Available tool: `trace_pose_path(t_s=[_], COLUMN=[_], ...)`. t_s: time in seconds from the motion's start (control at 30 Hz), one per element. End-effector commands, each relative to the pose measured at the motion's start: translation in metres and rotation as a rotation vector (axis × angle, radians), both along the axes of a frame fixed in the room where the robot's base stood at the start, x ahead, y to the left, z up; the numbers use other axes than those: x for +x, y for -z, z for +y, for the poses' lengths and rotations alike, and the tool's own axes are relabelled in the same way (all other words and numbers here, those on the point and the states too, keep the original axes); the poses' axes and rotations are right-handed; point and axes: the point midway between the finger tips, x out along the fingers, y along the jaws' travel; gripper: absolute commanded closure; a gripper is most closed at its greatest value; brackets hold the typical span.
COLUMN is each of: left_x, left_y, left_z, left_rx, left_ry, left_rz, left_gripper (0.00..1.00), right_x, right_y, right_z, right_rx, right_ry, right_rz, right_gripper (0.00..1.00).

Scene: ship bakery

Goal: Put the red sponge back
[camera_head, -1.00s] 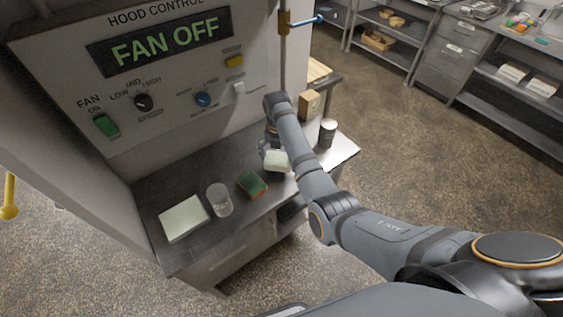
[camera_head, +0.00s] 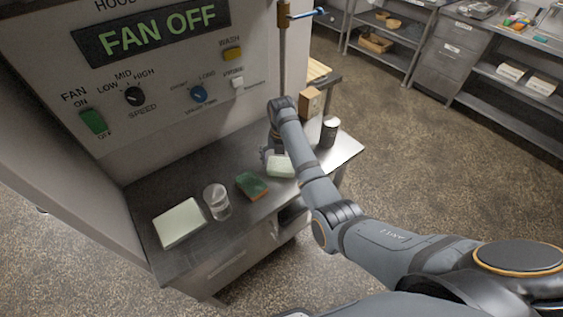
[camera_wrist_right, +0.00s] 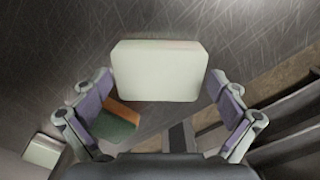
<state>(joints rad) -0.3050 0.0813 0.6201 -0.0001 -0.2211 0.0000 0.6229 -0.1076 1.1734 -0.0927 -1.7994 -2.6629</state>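No plainly red sponge shows. A pale, off-white block (camera_head: 281,166) lies on the steel counter at my right gripper in the head view. In the right wrist view the pale block (camera_wrist_right: 157,72) is just ahead of and between the spread fingers, with a faint reddish tint along its far edge. My right gripper (camera_wrist_right: 162,108) is open, with gaps to the block on both sides; in the head view the gripper (camera_head: 272,152) is partly hidden by its arm. A green and orange sponge (camera_head: 252,186) lies left of the block; it also shows in the wrist view (camera_wrist_right: 115,122). My left gripper is out of view.
The steel counter (camera_head: 190,255) also holds a clear glass (camera_head: 217,201), a larger pale block (camera_head: 180,222), a dark can (camera_head: 329,131) and a brown box (camera_head: 310,103). The hood control panel (camera_head: 150,80) rises behind. A vertical pipe (camera_head: 283,60) stands beyond my arm.

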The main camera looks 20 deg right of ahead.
Motion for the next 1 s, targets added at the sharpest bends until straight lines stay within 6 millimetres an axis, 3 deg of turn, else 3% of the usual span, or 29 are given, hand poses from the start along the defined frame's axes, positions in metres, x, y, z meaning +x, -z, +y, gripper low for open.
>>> trace_pose_path(t_s=[0.37,0.47,0.63,0.7,0.8,1.0], left_x=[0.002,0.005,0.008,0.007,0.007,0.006], left_y=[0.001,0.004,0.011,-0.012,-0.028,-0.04], left_z=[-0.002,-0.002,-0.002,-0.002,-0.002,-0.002], left_rx=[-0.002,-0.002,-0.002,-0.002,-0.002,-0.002], left_ry=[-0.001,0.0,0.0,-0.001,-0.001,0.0], left_rz=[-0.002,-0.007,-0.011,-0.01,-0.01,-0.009], left_gripper=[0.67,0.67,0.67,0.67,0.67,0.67], right_x=[0.001,0.002,0.002,0.001,0.0,0.0], right_y=[-0.006,-0.022,-0.064,-0.092,-0.111,-0.123], right_z=[0.0,0.0,0.0,0.0,0.0,0.0], right_rx=[0.0,0.0,0.001,0.0,0.0,0.0], right_ry=[0.0,0.0,0.0,-0.001,-0.001,0.0], right_rz=[-0.004,-0.007,-0.007,-0.004,-0.001,-0.001], right_gripper=[0.0,0.0,0.0,0.0,0.0,0.0])
